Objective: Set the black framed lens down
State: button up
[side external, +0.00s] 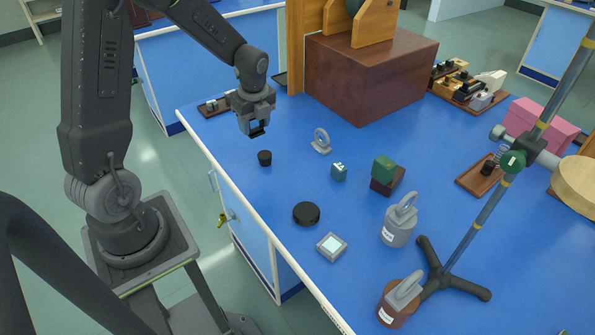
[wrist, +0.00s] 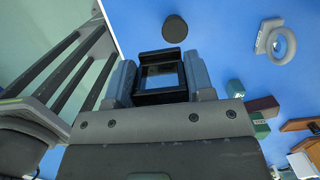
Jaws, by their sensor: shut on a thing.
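My gripper (side external: 256,122) is shut on the black framed lens (side external: 257,131) and holds it above the blue bench top (side external: 235,147), near the bench's left edge. In the wrist view the lens (wrist: 162,76) sits between the two fingers, its square black frame around a clear pane. Its frame is gripped at its two sides. I see blue bench around it and no contact with the bench.
A small black cylinder (side external: 264,158) stands close by. A large brown box (side external: 365,75) stands behind. Bare bench lies between them.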

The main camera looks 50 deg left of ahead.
send_over(295, 171)
jog(key=f, duration=0.7)
jog(key=shift+d, duration=0.35)
jog(key=shift+f, duration=1.95)
jog(key=shift+f, duration=0.1)
jog(key=o, duration=0.9)
